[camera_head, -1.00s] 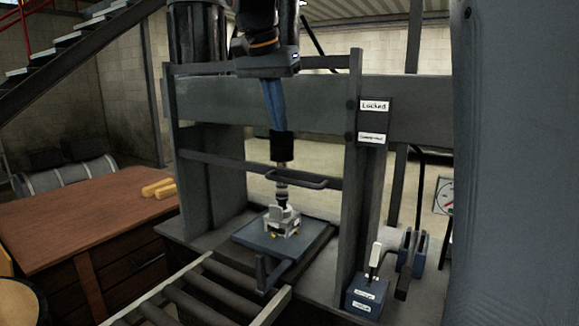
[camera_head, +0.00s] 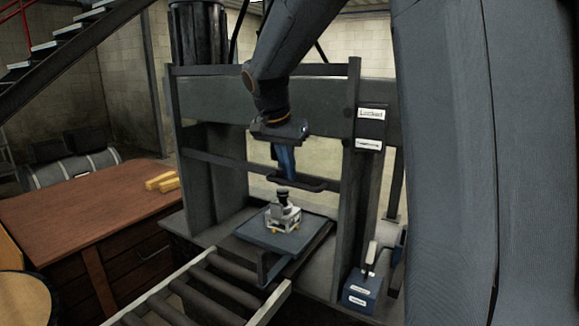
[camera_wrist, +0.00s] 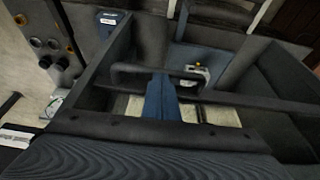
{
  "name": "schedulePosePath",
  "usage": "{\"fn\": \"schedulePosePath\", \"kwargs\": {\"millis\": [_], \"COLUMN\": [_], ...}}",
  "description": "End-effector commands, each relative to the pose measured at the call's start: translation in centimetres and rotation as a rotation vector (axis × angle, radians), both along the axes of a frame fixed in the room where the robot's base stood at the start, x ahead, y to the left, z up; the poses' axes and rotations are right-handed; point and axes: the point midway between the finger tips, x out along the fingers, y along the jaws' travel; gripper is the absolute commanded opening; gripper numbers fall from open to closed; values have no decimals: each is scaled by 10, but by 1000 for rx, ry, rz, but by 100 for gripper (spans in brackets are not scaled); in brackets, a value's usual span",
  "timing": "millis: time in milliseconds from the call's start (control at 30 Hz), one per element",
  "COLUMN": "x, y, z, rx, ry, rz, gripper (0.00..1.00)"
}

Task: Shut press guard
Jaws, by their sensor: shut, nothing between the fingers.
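The press guard (camera_head: 220,164) shows as dark horizontal bars across the front of the press, with a loop handle (camera_head: 297,183) on the lower bar. The lower bar is at mid height, above the blue press plate (camera_head: 255,235). My gripper (camera_head: 286,178) is shut and empty, its blue fingers pointing down at the handle. In the wrist view the fingertips (camera_wrist: 160,76) overlap the loop handle (camera_wrist: 122,68); I cannot tell whether they touch it. A pale workpiece (camera_head: 284,218) sits on the plate. My gripper and arm hide part of the press ram.
A "Locked" sign (camera_head: 371,113) is on the right press post. A blue lever box (camera_head: 361,290) stands at the lower right. A roller conveyor (camera_head: 205,295) leads to the plate. A wooden bench (camera_head: 90,215) with yellow blocks (camera_head: 162,182) is at left.

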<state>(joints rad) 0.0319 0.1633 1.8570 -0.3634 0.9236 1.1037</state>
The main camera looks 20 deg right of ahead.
Motion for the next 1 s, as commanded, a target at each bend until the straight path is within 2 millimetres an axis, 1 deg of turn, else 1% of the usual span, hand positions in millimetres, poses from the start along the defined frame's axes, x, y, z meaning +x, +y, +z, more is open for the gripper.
{"fn": "schedulePosePath", "kwargs": {"millis": [400,567,667,767,867,1000], "x": [0,0,1,1,1,1], "y": [0,0,0,0,0,0], "z": [-3,-12,-25,-44,-68,-106], "rx": [0,0,0,-1,-1,0], "ry": [0,0,2,3,3,3], "rz": [1,1,2,1,2,0], "gripper": [0,0,0,0,0,0]}}
